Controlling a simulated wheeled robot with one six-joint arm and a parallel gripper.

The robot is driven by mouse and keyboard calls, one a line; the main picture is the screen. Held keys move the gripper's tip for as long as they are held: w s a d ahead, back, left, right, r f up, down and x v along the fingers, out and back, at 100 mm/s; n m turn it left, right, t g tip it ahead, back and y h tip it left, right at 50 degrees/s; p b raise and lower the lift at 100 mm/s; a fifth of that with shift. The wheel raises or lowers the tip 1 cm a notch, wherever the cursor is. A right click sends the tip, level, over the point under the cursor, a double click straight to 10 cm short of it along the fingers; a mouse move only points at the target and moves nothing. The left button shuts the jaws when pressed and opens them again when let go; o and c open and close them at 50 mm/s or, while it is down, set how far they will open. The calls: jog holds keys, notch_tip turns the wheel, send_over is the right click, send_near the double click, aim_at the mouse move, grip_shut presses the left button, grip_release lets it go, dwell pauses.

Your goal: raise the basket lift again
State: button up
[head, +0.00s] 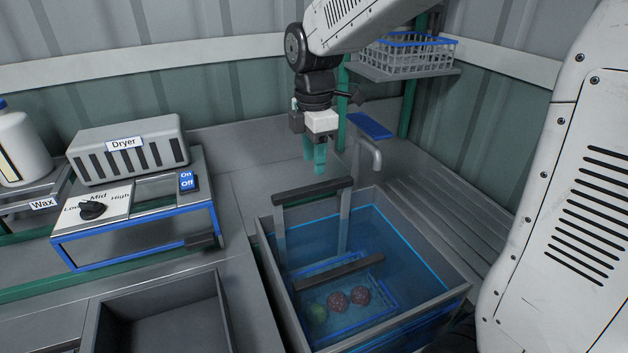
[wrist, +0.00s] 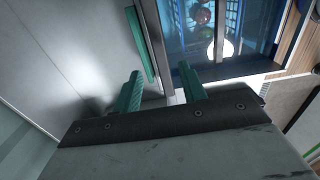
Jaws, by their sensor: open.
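The basket lift has a dark handle bar (head: 313,190) on two grey uprights that go down into the water tank (head: 455,300). A second dark bar (head: 338,271) crosses above the blue-edged basket (head: 372,307), which sits low under the water. One green (head: 318,312) and two reddish tomatoes (head: 337,301) lie in it. My gripper (head: 314,160) is open and empty, pointing down above and behind the handle bar, not touching it. In the wrist view its teal fingers (wrist: 160,82) are apart with nothing between them; the tank water (wrist: 178,40) shows at upper right.
A dryer (head: 128,147) with a Low-Mid-High knob (head: 93,210) and a blue On/Off switch (head: 187,181) stands left. A tap (head: 371,150) rises behind the tank. A wire basket (head: 410,55) sits on a back shelf. An empty grey sink (head: 160,315) lies front left.

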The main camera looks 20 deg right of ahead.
aim_at(314, 186)
notch_tip(314, 186, down, 6)
jog(key=shift+f, duration=0.25)
grip_shut()
